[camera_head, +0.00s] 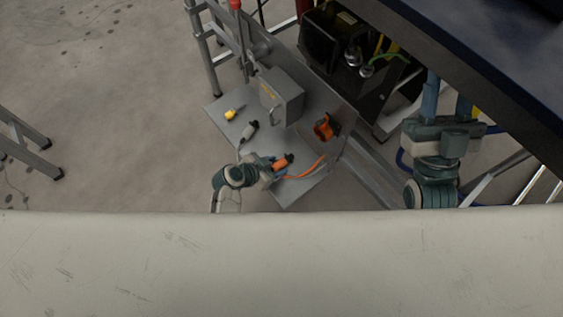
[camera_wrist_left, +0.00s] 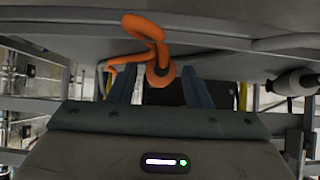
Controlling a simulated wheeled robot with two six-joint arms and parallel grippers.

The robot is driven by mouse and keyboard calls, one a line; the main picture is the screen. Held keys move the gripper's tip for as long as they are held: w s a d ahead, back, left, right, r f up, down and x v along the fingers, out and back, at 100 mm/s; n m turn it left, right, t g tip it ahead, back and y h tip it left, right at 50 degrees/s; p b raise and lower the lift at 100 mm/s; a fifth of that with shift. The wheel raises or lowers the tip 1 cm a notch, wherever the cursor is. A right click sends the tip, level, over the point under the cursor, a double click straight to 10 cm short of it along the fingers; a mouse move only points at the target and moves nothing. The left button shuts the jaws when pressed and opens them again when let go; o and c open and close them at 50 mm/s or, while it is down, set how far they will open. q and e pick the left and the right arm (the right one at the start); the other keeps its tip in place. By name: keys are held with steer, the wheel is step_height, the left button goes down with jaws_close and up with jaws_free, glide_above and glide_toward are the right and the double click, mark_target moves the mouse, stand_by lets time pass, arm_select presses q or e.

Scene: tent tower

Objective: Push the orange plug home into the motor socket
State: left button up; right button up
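The orange plug (camera_head: 283,161) lies near the front of the grey table, just beyond my left gripper (camera_head: 272,165). An orange cable (camera_head: 308,171) runs along the table to its right and shows as a loop in the left wrist view (camera_wrist_left: 150,28). There my left gripper's fingers (camera_wrist_left: 160,80) stand apart, with part of the orange loop between them and no clear contact. A grey box (camera_head: 281,97) stands on the table; I cannot make out the motor socket. My right gripper (camera_head: 447,100) has its fingers apart, away from the table at the right.
The table (camera_head: 212,108) also bears a small yellow item (camera_head: 231,114), a grey connector with a cable (camera_head: 250,130) and an orange-black item (camera_head: 324,127). A black case (camera_head: 322,42) stands behind. A dark-blue surface (camera_head: 490,60) overhangs at right. Open floor lies left.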

mark_target(274, 166)
arm_select(q)
jaws_close()
steer(key=shift+r+p, duration=2.2)
steer(key=shift+r, duration=0.05)
